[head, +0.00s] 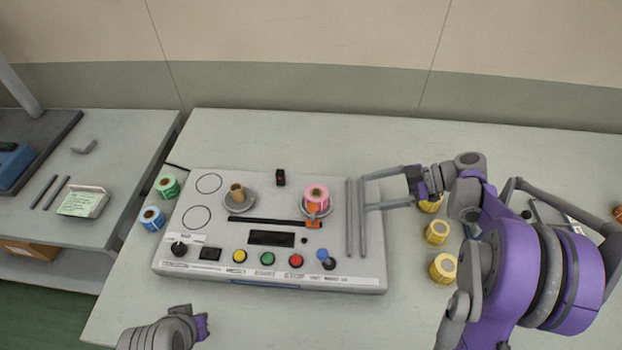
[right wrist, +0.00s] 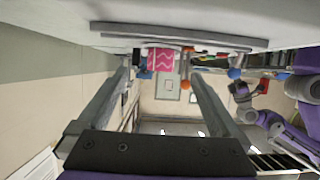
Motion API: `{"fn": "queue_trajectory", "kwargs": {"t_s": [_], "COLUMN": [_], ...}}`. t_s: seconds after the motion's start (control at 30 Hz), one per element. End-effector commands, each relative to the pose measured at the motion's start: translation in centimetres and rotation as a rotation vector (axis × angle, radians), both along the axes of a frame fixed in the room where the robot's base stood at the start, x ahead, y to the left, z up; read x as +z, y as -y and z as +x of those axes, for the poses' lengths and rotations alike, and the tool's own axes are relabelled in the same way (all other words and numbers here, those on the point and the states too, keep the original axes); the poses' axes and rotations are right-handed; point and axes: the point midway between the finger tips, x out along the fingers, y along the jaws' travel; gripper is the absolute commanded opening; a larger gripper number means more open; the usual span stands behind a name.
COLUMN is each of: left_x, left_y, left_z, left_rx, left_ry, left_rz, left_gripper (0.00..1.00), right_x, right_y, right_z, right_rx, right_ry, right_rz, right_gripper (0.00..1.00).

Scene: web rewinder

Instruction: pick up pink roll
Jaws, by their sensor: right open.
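The pink roll (head: 316,195) sits on the right-hand spindle plate of the rewinder panel (head: 210,262) in the head view. In the right wrist view the pink roll (right wrist: 165,60) shows between the two fingers, at a distance beyond their tips. My right gripper (head: 366,191) is open and empty, to the right of the roll and apart from it, with its fingers pointing left near two grey rails.
A brown core (head: 237,192) stands on the left spindle plate. A small orange part (head: 313,223) lies just in front of the pink roll. A black post (head: 280,177) stands behind. Green (head: 167,187) and blue (head: 152,219) rolls are left; several yellow rolls (head: 437,232) are right.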

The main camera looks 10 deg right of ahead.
Motion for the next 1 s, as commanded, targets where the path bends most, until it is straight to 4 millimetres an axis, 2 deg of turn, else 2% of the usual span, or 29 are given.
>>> {"fn": "queue_trajectory", "kwargs": {"t_s": [0.13, 0.33, 0.57, 0.8, 1.0], "left_x": [-0.1, -0.1, -0.1, 0.1, 0.1], "left_y": [0.0, 0.0, 0.0, 0.0, 0.0], "left_z": [-0.1, -0.1, -0.1, 0.0, 0.0], "left_rx": [0.000, 0.000, 0.000, 0.000, 0.000], "left_ry": [-0.001, -0.001, 0.000, 0.000, 0.000], "left_rz": [0.000, 0.000, 0.000, 0.000, 0.000], "left_gripper": [0.00, 0.00, 0.00, 0.00, 0.00], "right_x": [-0.4, -1.6, -2.2, -3.1, -3.5], "right_y": [-1.0, -3.9, -5.6, -9.0, -10.0], "right_z": [0.3, 1.0, 1.4, 2.1, 2.4], "right_rx": [0.005, 0.005, 0.002, 0.003, 0.000], "right_ry": [0.005, 0.004, 0.004, 0.004, 0.004], "right_rz": [0.002, 0.002, 0.002, 0.002, 0.001], "right_gripper": [1.00, 1.00, 1.00, 1.00, 1.00]}}
